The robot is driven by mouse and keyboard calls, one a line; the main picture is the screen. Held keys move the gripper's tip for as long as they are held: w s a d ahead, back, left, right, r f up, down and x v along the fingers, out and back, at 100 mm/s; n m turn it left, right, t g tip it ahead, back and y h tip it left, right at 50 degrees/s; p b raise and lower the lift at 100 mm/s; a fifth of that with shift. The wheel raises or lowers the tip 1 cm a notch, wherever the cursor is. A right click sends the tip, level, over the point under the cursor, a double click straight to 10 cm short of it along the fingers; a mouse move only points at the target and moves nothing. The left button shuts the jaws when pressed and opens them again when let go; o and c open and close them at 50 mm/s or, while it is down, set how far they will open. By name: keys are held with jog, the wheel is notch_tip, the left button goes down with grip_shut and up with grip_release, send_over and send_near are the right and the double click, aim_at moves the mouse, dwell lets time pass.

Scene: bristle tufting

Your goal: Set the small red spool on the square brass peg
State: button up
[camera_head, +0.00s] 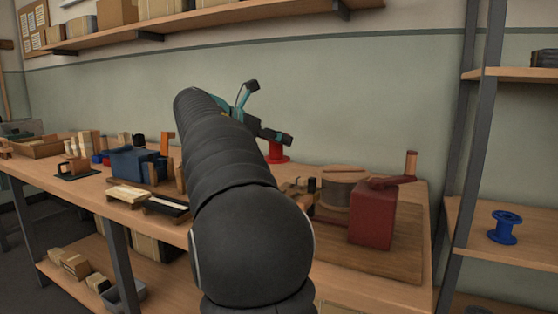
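A red spool (277,153) stands upright on the workbench behind my arm. My gripper (269,113) is above it, with its two dark fingertips spread well apart and nothing seen between them. The lower right fingertip overlaps the top of the red spool in the picture; I cannot tell whether they touch. A smaller red piece (106,160) sits beside blue pieces farther left on the bench, too small to identify. I cannot make out the square brass peg; my arm hides the middle of the bench.
A red box (373,214) with a handle and a wooden drum (342,190) stand at the bench's right. A blue box (133,164) and wooden blocks fill the left. A blue spool (505,228) stands on the right shelf. A wall shelf (215,20) runs above.

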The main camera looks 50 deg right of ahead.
aim_at(269, 150)
jog(key=shift+f+b, duration=1.3)
jog(key=shift+f, duration=0.45)
jog(key=shift+f, duration=0.1)
notch_tip(269, 150, down, 4)
jog(key=b, duration=0.5)
jog(key=shift+a+r+p, duration=0.15)
jog(key=shift+r+p, duration=0.1)
jog(key=shift+p, duration=0.2)
jog(key=shift+f, duration=0.25)
jog(key=shift+f+b, duration=0.45)
jog(key=shift+f, duration=1)
jog(key=shift+p, duration=0.5)
